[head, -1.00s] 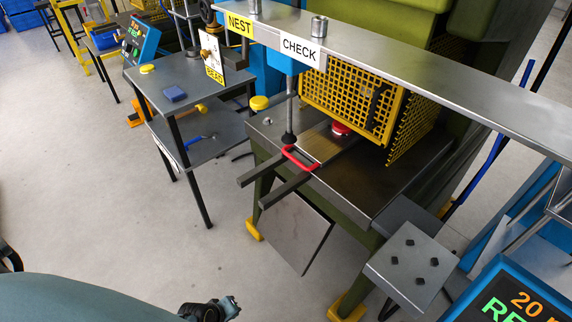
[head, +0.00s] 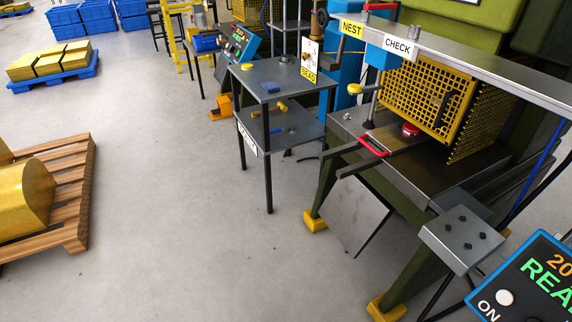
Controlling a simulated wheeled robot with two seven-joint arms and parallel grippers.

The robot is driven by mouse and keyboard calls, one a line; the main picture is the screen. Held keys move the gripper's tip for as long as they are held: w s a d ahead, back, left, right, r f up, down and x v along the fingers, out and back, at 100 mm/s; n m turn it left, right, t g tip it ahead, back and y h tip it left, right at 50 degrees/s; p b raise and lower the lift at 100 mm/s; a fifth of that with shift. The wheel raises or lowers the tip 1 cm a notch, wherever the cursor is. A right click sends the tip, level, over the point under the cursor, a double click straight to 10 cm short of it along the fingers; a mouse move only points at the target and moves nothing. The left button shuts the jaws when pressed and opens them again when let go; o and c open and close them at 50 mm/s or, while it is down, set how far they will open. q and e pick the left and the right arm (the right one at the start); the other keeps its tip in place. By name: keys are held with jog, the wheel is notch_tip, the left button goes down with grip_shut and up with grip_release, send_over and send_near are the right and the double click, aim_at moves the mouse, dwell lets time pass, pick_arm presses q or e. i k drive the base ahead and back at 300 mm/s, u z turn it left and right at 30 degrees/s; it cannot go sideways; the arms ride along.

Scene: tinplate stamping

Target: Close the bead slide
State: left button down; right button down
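A yellow BEAD label (head: 309,76) sits on a white panel (head: 309,54) with a small brass-coloured part, behind the grey side table. A slide that I can make out clearly is on the green press: a flat plate (head: 392,137) with a red handle (head: 373,146) at its front. Two dark rails (head: 360,165) stick out past the handle. A red round part (head: 410,129) sits by the yellow guard. I cannot tell for sure which part is the bead slide or how far it is open. Neither gripper is in view.
A control box (head: 530,280) and a pedestal (head: 460,240) stand at right. A wooden pallet (head: 65,190) stands at left. The floor between is clear.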

aim_at(391, 138)
jog(key=z, duration=0.2)
jog(key=k, duration=0.25)
jog(key=u, duration=1.3)
jog(key=i, duration=1.75)
jog(key=z, duration=1.6)
jog(key=i, duration=0.85)
jog(key=z, duration=0.9)
